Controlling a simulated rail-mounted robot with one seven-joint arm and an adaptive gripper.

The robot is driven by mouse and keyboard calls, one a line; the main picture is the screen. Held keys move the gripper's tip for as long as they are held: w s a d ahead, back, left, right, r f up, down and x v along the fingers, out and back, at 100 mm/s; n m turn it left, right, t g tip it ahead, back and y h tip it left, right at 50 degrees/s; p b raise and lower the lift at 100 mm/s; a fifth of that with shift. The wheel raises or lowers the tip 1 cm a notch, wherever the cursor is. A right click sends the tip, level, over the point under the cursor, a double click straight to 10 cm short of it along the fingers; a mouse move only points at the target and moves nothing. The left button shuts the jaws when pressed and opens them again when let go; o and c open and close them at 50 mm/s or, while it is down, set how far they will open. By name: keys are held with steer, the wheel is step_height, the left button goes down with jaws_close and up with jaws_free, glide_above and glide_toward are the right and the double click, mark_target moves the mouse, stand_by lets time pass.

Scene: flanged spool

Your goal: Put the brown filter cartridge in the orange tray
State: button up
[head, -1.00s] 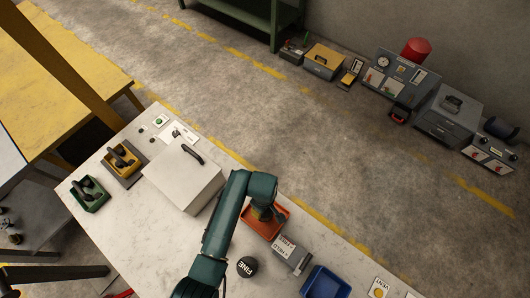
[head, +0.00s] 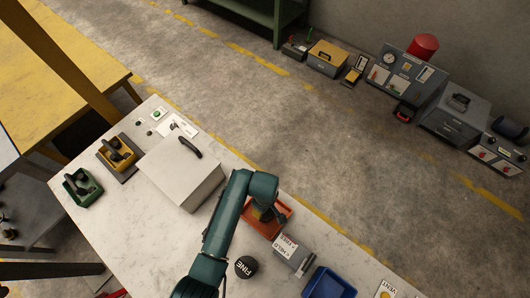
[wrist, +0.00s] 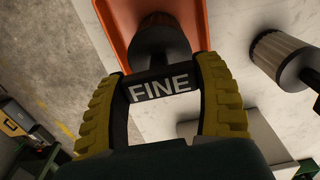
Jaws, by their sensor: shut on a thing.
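The orange tray (head: 284,226) sits on the white table, partly hidden by my arm; its rim also shows at the top of the wrist view (wrist: 112,32). My gripper (wrist: 160,95) has yellow ribbed fingers shut on a dark cap marked FINE. The cap appears to belong to the filter cartridge (wrist: 158,42), whose pleated brownish body reaches toward the tray. Whether it touches the tray floor I cannot tell. A second cartridge (wrist: 275,48), tan pleated with a dark cap, stands outside the tray; its FINE cap shows in the head view (head: 246,267).
A grey box (head: 295,256) with a label and a blue bin (head: 328,284) stand right of the tray. A large pale case (head: 180,172) with a handle stands to its left. Yellow (head: 117,155) and green (head: 82,188) holders are at the far left.

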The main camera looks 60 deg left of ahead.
steer(key=shift+f, duration=0.45)
steer(key=o, duration=1.3)
step_height(320, 180, up, 12)
